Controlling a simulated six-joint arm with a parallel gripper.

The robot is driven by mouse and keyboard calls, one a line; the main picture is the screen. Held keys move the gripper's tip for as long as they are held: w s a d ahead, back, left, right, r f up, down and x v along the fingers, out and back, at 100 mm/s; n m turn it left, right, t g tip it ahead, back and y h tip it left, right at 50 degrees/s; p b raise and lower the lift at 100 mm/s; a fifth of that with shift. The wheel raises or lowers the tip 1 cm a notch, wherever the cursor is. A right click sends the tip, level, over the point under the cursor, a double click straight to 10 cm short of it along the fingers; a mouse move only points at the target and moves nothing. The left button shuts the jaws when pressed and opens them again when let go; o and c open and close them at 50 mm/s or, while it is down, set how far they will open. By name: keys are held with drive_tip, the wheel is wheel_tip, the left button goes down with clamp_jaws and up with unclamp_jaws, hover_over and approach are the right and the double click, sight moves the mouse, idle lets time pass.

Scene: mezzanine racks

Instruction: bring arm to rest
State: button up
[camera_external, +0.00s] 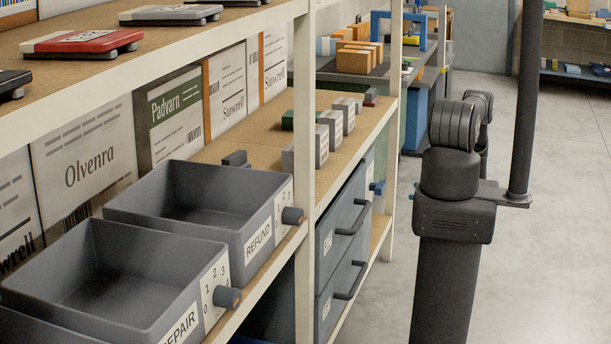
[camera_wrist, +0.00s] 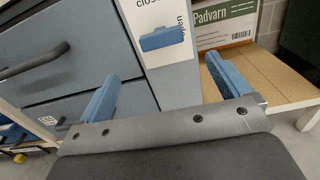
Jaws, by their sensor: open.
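My gripper (camera_wrist: 161,68) shows in the wrist view with its two blue fingers spread wide apart and nothing between them. It faces a grey-blue drawer cabinet (camera_wrist: 85,75) and a white label panel with a blue handle (camera_wrist: 162,38). The gap between the fingers and the panel is hard to judge.
The rack shelf holds grey bins marked REFUND (camera_external: 258,240) and REPAIR (camera_external: 205,290), with knobs jutting into the aisle. Drawers (camera_external: 338,245) with dark handles are below the shelf. Small grey blocks (camera_external: 322,140) stand on it. The floor (camera_external: 545,230) at the right is clear.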

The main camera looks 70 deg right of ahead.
sight(384, 187)
drive_tip(key=w, duration=1.3)
drive_tip(key=shift+w, duration=0.6)
drive_tip(key=n, duration=0.8)
drive_tip(key=shift+a+n, duration=0.15)
drive_tip(key=shift+n, duration=0.15)
drive_tip(key=shift+s+n, duration=0.3)
drive_tip(key=shift+s, duration=1.75)
idle(0.5)
